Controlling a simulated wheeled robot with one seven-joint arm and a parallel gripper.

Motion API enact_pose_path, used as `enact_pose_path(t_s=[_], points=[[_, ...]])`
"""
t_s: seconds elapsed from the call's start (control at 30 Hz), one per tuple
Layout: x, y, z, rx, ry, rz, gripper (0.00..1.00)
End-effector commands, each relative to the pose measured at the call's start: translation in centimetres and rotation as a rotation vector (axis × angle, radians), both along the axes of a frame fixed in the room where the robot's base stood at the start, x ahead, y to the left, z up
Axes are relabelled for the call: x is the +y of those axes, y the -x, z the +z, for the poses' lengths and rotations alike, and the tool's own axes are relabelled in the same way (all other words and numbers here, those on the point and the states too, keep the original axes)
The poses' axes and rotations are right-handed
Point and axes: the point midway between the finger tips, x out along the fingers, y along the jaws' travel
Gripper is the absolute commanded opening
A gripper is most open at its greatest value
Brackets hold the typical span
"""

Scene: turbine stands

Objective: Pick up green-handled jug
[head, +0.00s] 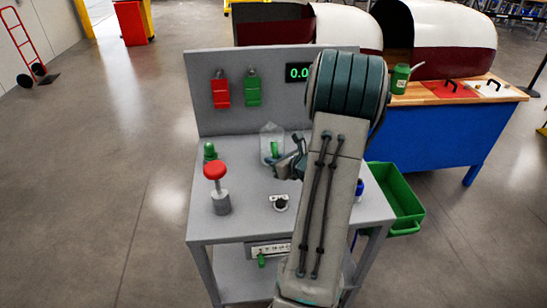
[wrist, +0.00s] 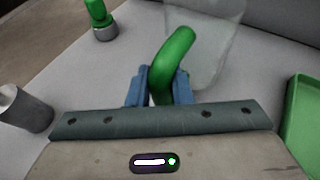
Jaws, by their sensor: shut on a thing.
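The green-handled jug (head: 266,146) is a clear, see-through vessel standing at the back of the grey table. Its curved green handle (wrist: 174,58) is between the blue fingers of my gripper (wrist: 160,86) in the wrist view, and its clear body (wrist: 207,45) is just beyond. My gripper (head: 283,161) is shut on the handle. In the head view my arm hides part of the table to the right of the jug. I cannot tell whether the jug's base touches the table.
A red-topped plunger (head: 216,172) and a green-topped piece (head: 210,151) stand left on the grey table (head: 245,222). Red (head: 221,92) and green (head: 253,90) holders hang on the back panel. A green bin (head: 398,195) is at the right side. A small round fitting (head: 280,203) sits in front.

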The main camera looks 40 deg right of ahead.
Motion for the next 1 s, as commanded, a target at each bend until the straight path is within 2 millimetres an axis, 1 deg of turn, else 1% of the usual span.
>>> enact_pose_path(t_s=[0.17,0.33,0.4,0.5,0.7,0.83,1.0], points=[[0.0,-0.1,1.5,-0.002,0.005,0.0,0.0],[0.0,0.0,4.2,-0.004,0.006,0.0,0.0],[-1.9,0.5,5.0,-0.004,0.007,-0.005,0.0],[-4.2,1.1,6.3,-0.003,0.007,-0.004,0.0],[-8.2,2.2,8.8,-0.002,0.005,-0.002,0.0],[-9.9,2.7,9.9,-0.002,0.003,-0.001,0.0],[-11.1,3.0,10.6,-0.001,0.002,0.0,0.0]])
